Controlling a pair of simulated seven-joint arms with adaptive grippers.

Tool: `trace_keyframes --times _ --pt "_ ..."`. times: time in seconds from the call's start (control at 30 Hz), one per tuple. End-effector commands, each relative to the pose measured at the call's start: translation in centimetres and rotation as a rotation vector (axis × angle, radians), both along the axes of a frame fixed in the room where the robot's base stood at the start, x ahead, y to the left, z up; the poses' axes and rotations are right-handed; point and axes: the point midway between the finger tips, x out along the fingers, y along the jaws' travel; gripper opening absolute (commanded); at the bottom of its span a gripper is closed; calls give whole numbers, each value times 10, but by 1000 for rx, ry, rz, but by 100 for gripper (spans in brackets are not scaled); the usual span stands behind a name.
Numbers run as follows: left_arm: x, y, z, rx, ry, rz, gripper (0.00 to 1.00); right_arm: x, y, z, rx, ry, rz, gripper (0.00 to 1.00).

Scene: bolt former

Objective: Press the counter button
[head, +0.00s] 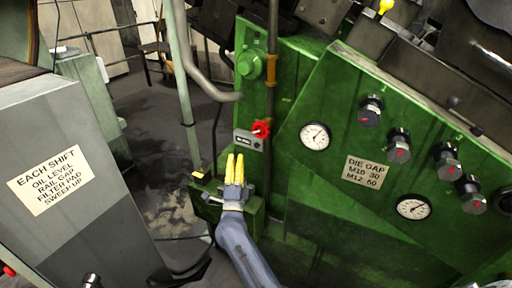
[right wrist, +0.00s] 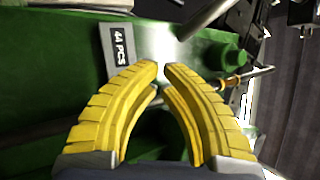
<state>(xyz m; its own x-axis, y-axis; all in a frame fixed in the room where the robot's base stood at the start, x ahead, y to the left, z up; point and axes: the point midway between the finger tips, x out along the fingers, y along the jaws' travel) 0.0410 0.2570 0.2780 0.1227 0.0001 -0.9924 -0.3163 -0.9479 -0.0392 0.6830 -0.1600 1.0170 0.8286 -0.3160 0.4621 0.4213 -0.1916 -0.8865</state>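The counter (head: 246,140) is a small grey box on the green machine's left part, with a dark display. A red knob-like part (head: 261,129) sits at its upper right; I cannot tell whether it is the counter button. In the right wrist view the counter (right wrist: 118,50) reads "44 PCS", just beyond the fingertips. My right gripper (head: 236,156) has yellow fingers close together, pointing up at the counter from just below; it looks shut and empty. The same fingers show in the right wrist view (right wrist: 161,67). Contact with the counter cannot be seen. My left gripper is out of view.
Gauges (head: 315,136) and black knobs (head: 398,144) cover the green panel at right. A round green button-like part (head: 249,66) sits above the counter. A grey cabinet (head: 88,203) with a notice stands at left. Floor shows between cabinet and machine.

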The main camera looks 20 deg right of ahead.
Motion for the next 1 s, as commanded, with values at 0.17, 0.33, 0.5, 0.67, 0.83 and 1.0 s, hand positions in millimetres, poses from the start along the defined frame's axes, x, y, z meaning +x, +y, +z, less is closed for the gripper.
trace_keyframes --times 0.17,0.33,0.5,0.67,0.83,1.0 --pt "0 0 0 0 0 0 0 14 -15 1 -4 0 -1 0" --pt "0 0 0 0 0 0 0 28 -30 0 -2 0 0 0" --pt "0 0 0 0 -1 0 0 39 -42 0 -2 0 -1 0" --pt "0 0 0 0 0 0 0 47 -50 1 -2 0 -1 0" --pt "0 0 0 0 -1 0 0 51 -55 0 -1 0 0 0" --pt "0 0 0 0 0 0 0 52 -56 0 0 0 0 0"
